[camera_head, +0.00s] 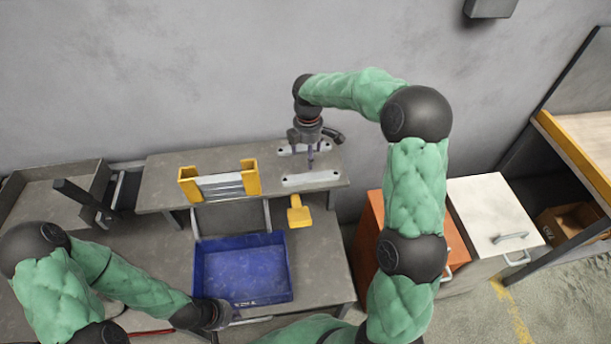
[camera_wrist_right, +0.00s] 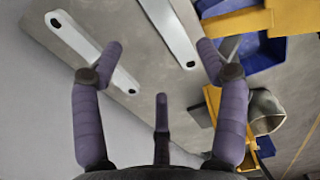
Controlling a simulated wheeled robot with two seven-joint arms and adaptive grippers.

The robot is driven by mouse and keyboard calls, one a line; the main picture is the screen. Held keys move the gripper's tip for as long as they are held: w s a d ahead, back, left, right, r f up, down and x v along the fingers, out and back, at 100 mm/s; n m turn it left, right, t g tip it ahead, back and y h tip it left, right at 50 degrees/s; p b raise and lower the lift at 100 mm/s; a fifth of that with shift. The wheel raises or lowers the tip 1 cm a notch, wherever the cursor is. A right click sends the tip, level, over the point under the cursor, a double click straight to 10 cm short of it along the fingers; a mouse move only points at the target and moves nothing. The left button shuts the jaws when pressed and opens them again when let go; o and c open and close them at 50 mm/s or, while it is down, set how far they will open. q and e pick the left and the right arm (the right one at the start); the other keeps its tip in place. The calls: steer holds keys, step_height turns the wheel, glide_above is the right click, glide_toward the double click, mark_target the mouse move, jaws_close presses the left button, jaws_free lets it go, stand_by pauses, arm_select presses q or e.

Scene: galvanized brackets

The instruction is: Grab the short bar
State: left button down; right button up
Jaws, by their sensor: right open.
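Two flat pale metal bars with end holes lie on the raised grey shelf. The rear bar (camera_head: 288,149) is nearer the wall and looks slightly shorter; it also shows in the right wrist view (camera_wrist_right: 88,50). The front bar (camera_head: 311,180) looks longer and is cut off at the top of the right wrist view (camera_wrist_right: 170,30). My right gripper (camera_head: 311,160) points down over the shelf around the rear bar, partly hiding it. Its purple fingers are spread and empty in the wrist view (camera_wrist_right: 160,60). My left gripper (camera_head: 222,315) is low by the blue bin; its jaws are unclear.
A yellow-ended rack (camera_head: 220,185) with grey bars stands left on the shelf. A blue bin (camera_head: 240,270) sits on the lower bench, with a yellow piece (camera_head: 299,212) behind its right side. An orange cabinet (camera_head: 372,240) stands right. The wall is close behind the shelf.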

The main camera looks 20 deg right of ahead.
steer(key=b, duration=0.1)
glide_above(310, 174)
steer(key=f, duration=0.4)
steer(key=shift+w+a+f, duration=0.1)
steer(key=shift+w+a, duration=0.15)
steer(key=f+b, duration=0.2)
steer(key=f, duration=0.3)
steer(key=shift+s+d+b, duration=0.25)
steer(key=shift+s+b, duration=0.05)
steer(key=shift+b, duration=0.1)
steer(key=shift+r, duration=0.1)
steer(key=c, duration=1.4)
steer(key=shift+c, duration=0.2)
